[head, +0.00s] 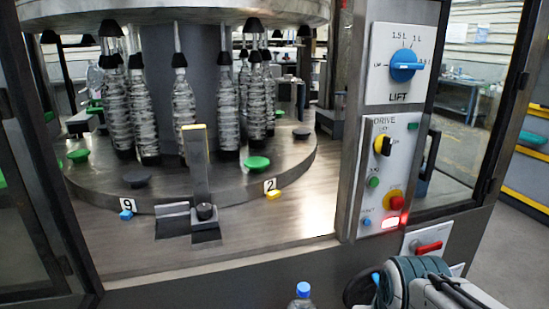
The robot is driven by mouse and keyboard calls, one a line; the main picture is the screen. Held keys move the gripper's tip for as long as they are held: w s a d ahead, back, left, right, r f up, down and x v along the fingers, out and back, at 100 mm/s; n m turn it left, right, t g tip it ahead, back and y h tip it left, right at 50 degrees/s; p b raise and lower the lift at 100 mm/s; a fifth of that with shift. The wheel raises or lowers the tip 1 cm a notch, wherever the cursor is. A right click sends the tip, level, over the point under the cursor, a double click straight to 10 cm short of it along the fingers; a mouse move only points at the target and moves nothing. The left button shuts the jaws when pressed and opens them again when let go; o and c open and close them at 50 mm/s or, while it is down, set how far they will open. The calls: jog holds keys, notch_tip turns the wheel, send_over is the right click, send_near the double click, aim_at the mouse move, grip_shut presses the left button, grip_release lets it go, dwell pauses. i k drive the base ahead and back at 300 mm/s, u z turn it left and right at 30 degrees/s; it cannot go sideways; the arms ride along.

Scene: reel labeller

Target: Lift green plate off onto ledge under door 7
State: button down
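Several green plates lie on the round turntable among the bottles. One green plate (257,163) is near the front right, by the label 2. Another green plate (78,156) is at the left. Smaller green discs show farther back, partly hidden by bottles. I cannot tell which plate the task means. The flat ledge (270,235) in front of the turntable is bare over most of its length. No label 7 is readable; I see only 9 (128,205) and 2 (270,185). Part of my arm shows at the bottom right, but my gripper's fingertips are not in view.
A metal post with a bracket (198,180) stands at the turntable's front edge. Dark discs (137,179) also lie on the turntable. A control column (390,170) with LIFT and DRIVE panels stands at the right. A blue-capped bottle (302,293) shows at the bottom edge.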

aim_at(256, 165)
jog(key=u, duration=0.35)
jog(key=i, duration=0.9)
jog(key=u, duration=0.3)
